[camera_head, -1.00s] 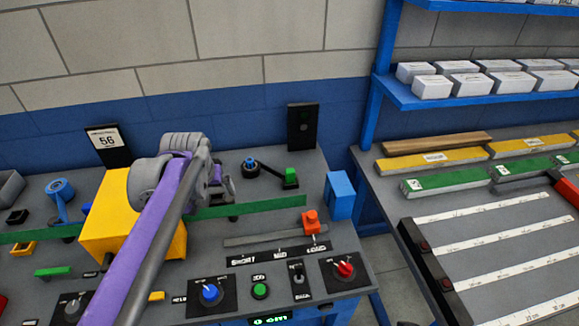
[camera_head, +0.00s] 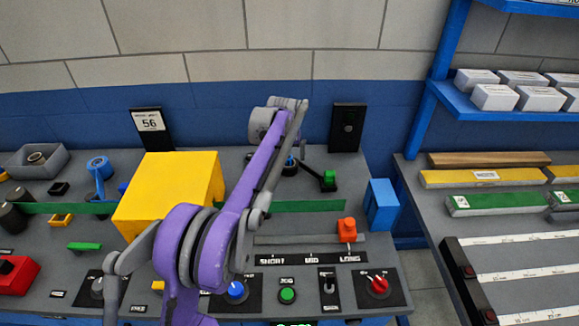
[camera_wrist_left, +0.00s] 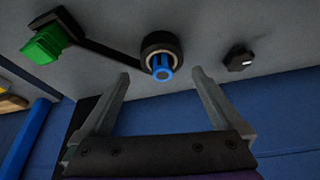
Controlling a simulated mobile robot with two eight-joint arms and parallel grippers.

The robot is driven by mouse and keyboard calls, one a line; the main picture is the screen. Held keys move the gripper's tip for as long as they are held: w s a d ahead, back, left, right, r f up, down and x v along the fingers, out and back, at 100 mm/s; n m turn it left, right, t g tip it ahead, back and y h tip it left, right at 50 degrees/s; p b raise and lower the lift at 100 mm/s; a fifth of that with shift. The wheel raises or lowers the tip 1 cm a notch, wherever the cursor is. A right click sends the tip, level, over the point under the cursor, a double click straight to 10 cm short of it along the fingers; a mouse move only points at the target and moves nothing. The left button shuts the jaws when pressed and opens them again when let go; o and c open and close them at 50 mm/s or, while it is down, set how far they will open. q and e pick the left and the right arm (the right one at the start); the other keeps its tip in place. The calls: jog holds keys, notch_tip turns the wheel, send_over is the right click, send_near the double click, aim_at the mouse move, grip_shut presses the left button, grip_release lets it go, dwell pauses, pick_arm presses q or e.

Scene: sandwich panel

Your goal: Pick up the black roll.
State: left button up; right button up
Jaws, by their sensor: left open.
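The black roll (camera_wrist_left: 147,41) is a dark ring around a blue core (camera_wrist_left: 163,66), shown in the left wrist view just beyond my fingertips. In the head view only a bit of the roll (camera_head: 289,170) shows behind my left arm. My left gripper (camera_wrist_left: 160,75) is open, its two fingers spread on either side of the line to the roll. Nothing is between the fingers. In the head view my arm hides the fingers. My right gripper is not in view.
A black arm with a green block (camera_head: 328,180) extends beside the roll. A yellow box (camera_head: 175,190) stands left of my arm on the grey panel. A blue block (camera_head: 381,205) stands at the panel's right edge. A small dark knob (camera_wrist_left: 238,58) shows beside the roll.

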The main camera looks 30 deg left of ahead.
aim_at(288, 159)
pick_arm(q)
jog(key=x, duration=0.5)
jog(key=shift+s+f, duration=0.15)
jog(key=c, duration=1.2)
notch_tip(288, 159, up, 10)
jog(key=shift+r+p, duration=0.1)
jog(key=shift+p, duration=0.3)
